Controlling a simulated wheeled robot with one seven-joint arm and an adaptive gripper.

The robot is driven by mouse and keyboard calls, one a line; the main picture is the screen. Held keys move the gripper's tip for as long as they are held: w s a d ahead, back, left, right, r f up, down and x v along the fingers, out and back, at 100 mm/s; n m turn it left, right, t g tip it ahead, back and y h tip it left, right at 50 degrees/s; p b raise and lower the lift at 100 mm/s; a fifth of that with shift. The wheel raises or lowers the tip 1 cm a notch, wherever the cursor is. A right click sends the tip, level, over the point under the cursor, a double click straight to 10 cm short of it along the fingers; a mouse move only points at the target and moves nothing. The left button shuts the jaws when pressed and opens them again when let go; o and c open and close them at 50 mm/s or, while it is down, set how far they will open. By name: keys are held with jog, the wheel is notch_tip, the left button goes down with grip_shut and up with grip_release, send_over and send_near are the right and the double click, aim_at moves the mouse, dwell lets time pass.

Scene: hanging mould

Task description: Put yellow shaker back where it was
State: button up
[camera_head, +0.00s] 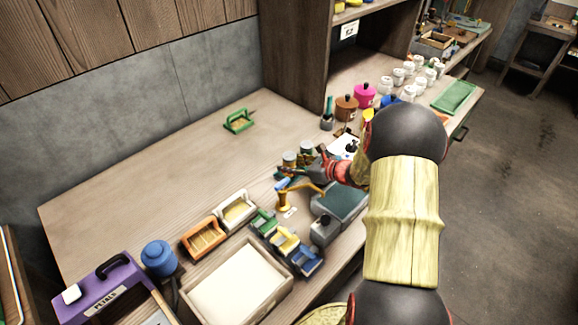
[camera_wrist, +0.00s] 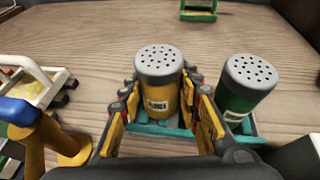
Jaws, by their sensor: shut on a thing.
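The yellow shaker (camera_wrist: 160,97), with a grey perforated lid and a small label, is upright between the fingers of my gripper (camera_wrist: 161,108) in the wrist view. The fingers are shut on its sides. A green shaker (camera_wrist: 241,100) with the same kind of lid stands close on the right, apart from the yellow one. A teal holder (camera_wrist: 246,140) shows around the base of the green shaker and also below the yellow shaker. The yellow shaker's bottom is hidden, so I cannot tell whether it rests in the holder. In the head view my gripper (camera_head: 312,170) is at the shakers, partly hidden by my arm.
A yellow stand with a blue top (camera_wrist: 45,130) is close on the left in the wrist view. A green-framed tool (camera_head: 238,121) lies farther back. Several small trolleys, a beige tray (camera_head: 290,283) and a purple box (camera_head: 105,290) are nearer. The table's back left is clear.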

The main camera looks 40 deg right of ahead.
jog(key=shift+f, duration=0.2)
jog(key=o, duration=1.2)
jog(key=shift+c, duration=0.2)
jog(key=shift+r, duration=0.15)
jog(key=shift+s+d+r, duration=0.1)
jog(key=shift+s+r, duration=0.1)
jog(key=p+v, duration=0.3)
jog(key=v, duration=0.8)
jog(key=shift+s+p, duration=0.3)
jog(key=shift+p, duration=0.1)
jog(key=shift+d, duration=0.1)
